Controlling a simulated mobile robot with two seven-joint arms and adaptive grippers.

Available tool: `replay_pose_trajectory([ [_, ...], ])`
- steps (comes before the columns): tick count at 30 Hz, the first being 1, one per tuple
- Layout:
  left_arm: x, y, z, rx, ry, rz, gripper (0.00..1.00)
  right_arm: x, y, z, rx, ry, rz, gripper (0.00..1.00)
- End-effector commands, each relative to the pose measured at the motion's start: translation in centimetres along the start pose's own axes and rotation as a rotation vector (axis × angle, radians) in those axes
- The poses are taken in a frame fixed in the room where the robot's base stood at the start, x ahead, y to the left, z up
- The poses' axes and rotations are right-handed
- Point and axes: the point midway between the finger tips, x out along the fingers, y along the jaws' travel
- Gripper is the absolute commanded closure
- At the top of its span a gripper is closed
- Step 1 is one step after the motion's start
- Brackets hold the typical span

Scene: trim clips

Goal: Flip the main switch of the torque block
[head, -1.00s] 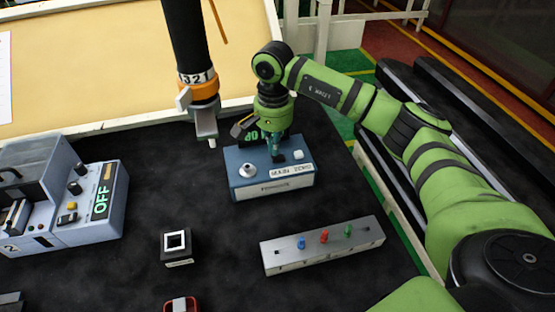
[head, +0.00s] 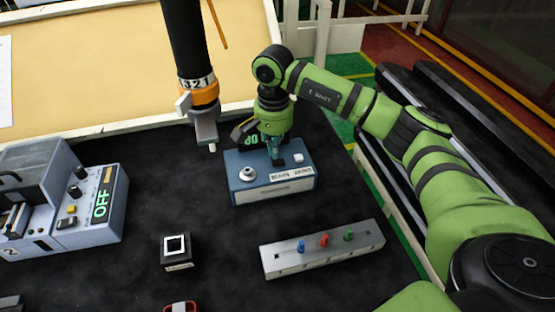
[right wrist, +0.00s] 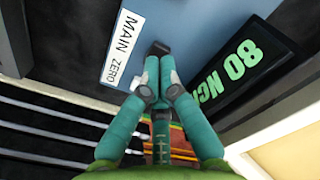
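The torque block (head: 238,168) is a blue box at the middle of the dark table, with a silver knob, a white button and a "MAIN ZERO" label. Its black main switch (head: 278,161) sits between the knob and the button; it also shows in the right wrist view (right wrist: 160,47). My right gripper (head: 275,154) comes down from behind the block. Its teal fingertips (right wrist: 157,65) are together, right at the switch; I cannot tell whether they touch it. They partly hide the switch. My left gripper is not in view.
A green-lit display (right wrist: 232,84) stands behind the block. A black tool with an orange ring (head: 200,94) hangs to its left. A grey strip with coloured pegs (head: 322,250), a small black block (head: 177,254) and a device reading "OFF" (head: 90,222) stand around it.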

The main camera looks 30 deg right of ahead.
Motion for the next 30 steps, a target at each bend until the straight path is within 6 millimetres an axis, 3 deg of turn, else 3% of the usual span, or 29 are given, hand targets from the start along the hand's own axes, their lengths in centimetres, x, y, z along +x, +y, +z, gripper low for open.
replay_pose_trajectory([
  [30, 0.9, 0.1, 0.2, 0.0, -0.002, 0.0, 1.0, 1.1, 0.0, 0.0, 0.0, 0.0, 0.0, 1.0],
])
